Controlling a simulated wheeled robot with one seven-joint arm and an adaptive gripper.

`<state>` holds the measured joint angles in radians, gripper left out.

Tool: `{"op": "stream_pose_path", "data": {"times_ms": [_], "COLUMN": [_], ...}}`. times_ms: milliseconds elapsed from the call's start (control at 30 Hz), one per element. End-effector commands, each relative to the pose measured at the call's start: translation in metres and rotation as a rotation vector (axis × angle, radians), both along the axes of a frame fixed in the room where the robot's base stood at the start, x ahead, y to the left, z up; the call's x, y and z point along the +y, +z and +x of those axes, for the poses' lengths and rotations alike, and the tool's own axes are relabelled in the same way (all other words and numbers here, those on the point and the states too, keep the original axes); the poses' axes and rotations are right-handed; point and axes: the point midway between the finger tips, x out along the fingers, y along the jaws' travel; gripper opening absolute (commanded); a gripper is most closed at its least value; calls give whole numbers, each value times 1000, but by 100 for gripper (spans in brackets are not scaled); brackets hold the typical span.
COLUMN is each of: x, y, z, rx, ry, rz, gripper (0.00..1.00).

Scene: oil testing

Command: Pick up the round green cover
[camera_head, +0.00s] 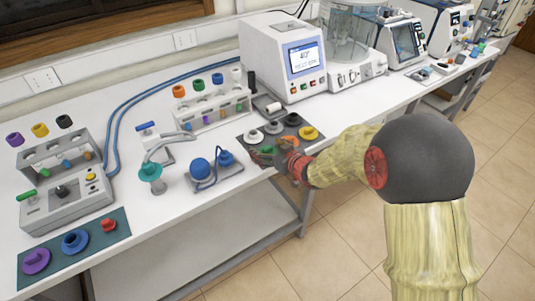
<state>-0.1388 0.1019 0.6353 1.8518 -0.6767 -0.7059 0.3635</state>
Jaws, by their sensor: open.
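The round green cover (267,149) is on the dark mat (247,138) near the bench's front edge, partly hidden by my gripper (263,155). My gripper reaches in from the right, low over the mat's front part, with its fingers close around or beside the green cover. It is open. I cannot tell whether the fingers touch the cover.
White (255,135), grey, black and yellow (308,132) covers share the mat close by. A rack of vials (215,110) and a white machine with a screen (285,60) stand behind. A blue device (200,168) is to the left. Bare bench lies between.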

Motion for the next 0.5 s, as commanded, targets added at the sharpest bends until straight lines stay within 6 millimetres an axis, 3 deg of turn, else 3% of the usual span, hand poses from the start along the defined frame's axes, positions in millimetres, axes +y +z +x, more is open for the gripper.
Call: {"op": "stream_pose_path", "data": {"times_ms": [500], "x": [0], "y": [0], "z": [0], "rx": [0], "ry": [0], "rz": [0], "gripper": [51]}}
